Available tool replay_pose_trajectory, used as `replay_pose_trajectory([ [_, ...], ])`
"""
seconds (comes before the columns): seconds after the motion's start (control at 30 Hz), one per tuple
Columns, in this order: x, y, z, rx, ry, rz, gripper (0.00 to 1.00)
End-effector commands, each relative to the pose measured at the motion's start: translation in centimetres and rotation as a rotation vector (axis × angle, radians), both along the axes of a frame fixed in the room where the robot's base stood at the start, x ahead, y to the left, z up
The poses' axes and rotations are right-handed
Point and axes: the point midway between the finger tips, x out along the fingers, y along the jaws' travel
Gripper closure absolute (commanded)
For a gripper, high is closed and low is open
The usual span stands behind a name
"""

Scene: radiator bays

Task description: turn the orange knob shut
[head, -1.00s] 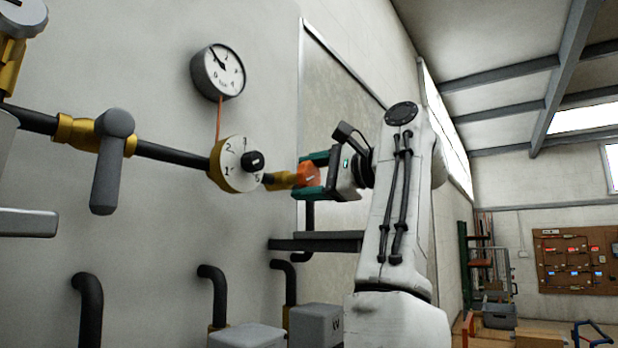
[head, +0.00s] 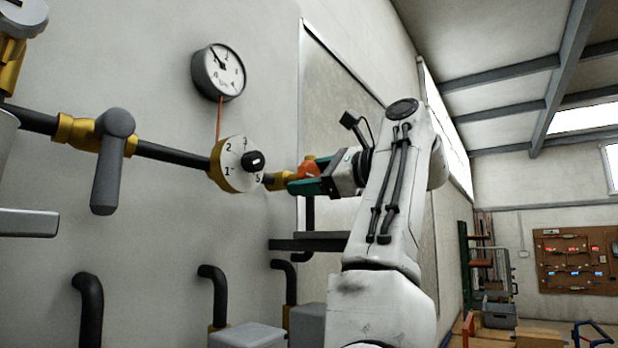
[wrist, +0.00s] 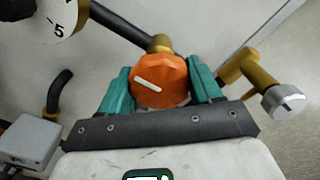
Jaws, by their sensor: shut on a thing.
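The orange knob (wrist: 161,82) sits on the end of a brass fitting on the dark pipe, with a white mark line on its face. My gripper (wrist: 160,88) has its two green fingers on either side of the knob and is shut on it. In the head view the knob (head: 307,169) shows partly, with a green finger of my gripper (head: 304,180) covering some of it. In the wrist view the white mark is tilted slightly from level, its right end lower.
A numbered white dial (head: 238,165) with a black centre knob is just left on the same pipe. A round gauge (head: 218,72) hangs above it. A grey lever handle (head: 112,160) is further left. A dark shelf (head: 308,242) lies below. A brass valve with a silver cap (wrist: 284,101) is to the right.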

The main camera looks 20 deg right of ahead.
Motion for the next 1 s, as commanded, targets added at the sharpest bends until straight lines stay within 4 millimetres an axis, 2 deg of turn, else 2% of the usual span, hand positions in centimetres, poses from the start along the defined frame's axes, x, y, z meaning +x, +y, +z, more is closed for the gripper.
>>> replay_pose_trajectory([
  [0.27,0.2,-0.3,-0.5,0.001,0.011,-0.004,0.67],
  [0.3,0.2,-0.3,-0.5,0.000,0.012,-0.005,0.34],
  [0.53,0.1,-0.2,-0.4,-0.001,0.008,-0.002,0.12],
  [0.83,-0.1,-0.2,-0.3,0.000,0.003,-0.001,0.12],
  [1.0,-1.8,-1.5,-0.5,0.001,0.001,-0.004,0.12],
])
